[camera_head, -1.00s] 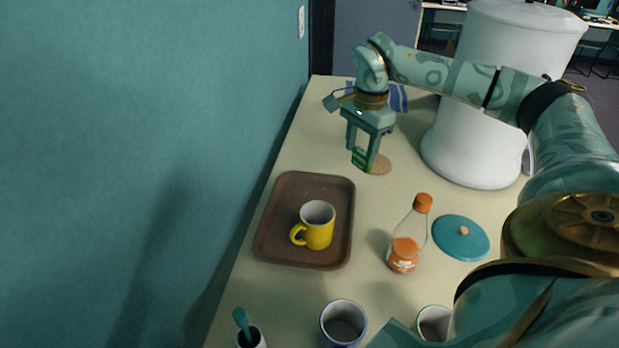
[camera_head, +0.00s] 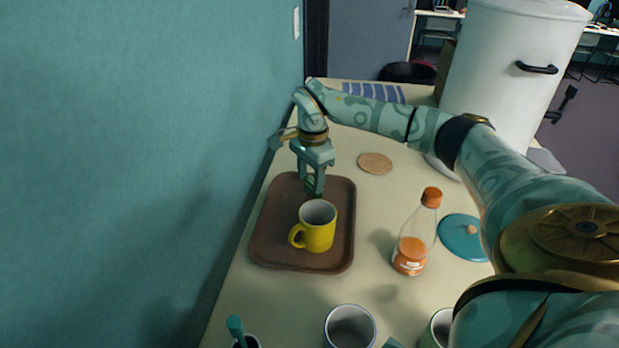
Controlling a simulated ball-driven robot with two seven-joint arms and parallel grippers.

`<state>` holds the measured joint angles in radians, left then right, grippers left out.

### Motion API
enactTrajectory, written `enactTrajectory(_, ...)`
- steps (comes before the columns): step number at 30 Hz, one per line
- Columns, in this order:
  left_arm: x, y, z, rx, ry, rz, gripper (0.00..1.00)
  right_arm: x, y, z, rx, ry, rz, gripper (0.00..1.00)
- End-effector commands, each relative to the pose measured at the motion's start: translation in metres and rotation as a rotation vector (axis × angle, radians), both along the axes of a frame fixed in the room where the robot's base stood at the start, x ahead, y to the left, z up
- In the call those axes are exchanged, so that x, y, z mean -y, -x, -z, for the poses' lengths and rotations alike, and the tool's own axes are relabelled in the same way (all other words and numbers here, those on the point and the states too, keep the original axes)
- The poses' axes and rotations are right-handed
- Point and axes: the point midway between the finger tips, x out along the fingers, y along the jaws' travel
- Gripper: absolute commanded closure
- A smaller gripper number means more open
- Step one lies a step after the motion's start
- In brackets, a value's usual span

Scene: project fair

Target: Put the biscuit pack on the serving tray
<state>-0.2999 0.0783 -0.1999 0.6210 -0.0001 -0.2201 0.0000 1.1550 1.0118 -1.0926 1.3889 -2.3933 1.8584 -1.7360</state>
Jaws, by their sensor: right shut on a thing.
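The brown serving tray (camera_head: 270,240) lies on the table near the wall, with a yellow mug (camera_head: 318,232) standing on it. My right gripper (camera_head: 313,188) is over the far part of the tray, just behind the mug. It is shut on a small green item, which I take to be the biscuit pack (camera_head: 311,182). The pack is mostly hidden by the fingers. I cannot tell whether it touches the tray. My left gripper is not in view.
An orange-capped bottle (camera_head: 413,240) and a teal lid (camera_head: 465,238) stand right of the tray. A cork coaster (camera_head: 375,163) and striped cloth (camera_head: 373,92) lie farther back. Cups (camera_head: 350,328) line the front. A large white container (camera_head: 500,80) stands at the back right.

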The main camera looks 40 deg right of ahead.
Motion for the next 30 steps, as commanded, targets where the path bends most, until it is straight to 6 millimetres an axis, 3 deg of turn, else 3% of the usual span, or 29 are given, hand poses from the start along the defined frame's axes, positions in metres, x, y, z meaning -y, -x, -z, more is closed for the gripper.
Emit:
enactTrajectory(5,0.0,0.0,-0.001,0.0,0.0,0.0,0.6,0.0,0.0,0.0,0.0,0.0,0.0,0.73)
enactTrajectory(6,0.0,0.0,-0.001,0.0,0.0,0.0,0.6,0.0,0.0,0.001,0.0,0.0,0.0,0.49)
enactTrajectory(8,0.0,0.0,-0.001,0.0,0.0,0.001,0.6,0.0,0.0,0.001,0.0,0.0,0.0,0.32)
enactTrajectory(9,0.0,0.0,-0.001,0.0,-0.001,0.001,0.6,0.0,0.0,0.001,0.0,0.0,0.0,0.3)
enactTrajectory(17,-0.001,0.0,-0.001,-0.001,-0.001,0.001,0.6,0.0,0.0,0.0,0.001,0.0,0.0,0.3)
enactTrajectory(20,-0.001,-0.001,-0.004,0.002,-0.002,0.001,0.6,0.0,0.0,-0.01,0.003,0.0,0.0,0.3)
enactTrajectory(30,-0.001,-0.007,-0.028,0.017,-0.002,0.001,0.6,0.003,0.001,-0.088,0.006,0.001,0.001,0.3)
